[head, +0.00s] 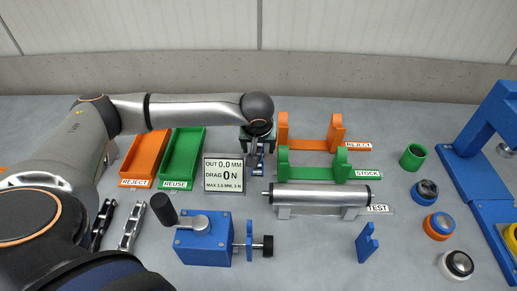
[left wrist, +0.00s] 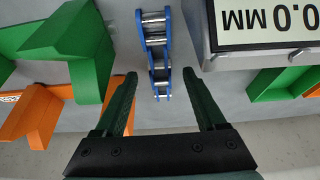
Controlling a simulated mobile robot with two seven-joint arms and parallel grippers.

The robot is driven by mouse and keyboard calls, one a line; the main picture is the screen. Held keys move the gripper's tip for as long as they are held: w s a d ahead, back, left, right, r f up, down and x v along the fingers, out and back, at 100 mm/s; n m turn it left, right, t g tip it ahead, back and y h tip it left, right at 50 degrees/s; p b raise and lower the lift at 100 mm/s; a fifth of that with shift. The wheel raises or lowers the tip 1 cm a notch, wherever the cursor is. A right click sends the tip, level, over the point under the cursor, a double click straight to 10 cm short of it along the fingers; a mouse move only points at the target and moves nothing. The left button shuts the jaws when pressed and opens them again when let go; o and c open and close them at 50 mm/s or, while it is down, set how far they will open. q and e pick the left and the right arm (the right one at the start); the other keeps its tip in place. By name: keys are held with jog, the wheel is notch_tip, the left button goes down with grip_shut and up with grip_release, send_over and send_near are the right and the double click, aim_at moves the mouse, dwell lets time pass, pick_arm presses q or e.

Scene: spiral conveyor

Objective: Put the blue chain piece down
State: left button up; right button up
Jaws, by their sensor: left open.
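The blue chain piece (head: 257,160) lies on the grey table between the display and the green stand. In the left wrist view the blue chain piece (left wrist: 154,45) shows blue side plates and shiny rollers. My left gripper (head: 257,143) is over its far end. In the left wrist view the dark green fingers of the left gripper (left wrist: 160,75) are apart, with the chain between them and a gap on each side. The gripper partly hides the chain's far end in the head view. My right gripper is in neither view.
The display (head: 223,174) reads 0.0 mm and 0 N, close left of the chain. The green STOCK stand (head: 312,171) and orange REJECT stand (head: 305,144) are close right. Green REUSE (head: 181,157) and orange REJECT (head: 146,157) trays lie left. A blue vise (head: 203,245) stands in front.

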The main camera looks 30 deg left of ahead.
pick_arm(q)
jog(key=shift+x, duration=0.85)
jog(key=shift+c, duration=0.3)
grip_shut()
jog(key=shift+r, duration=0.1)
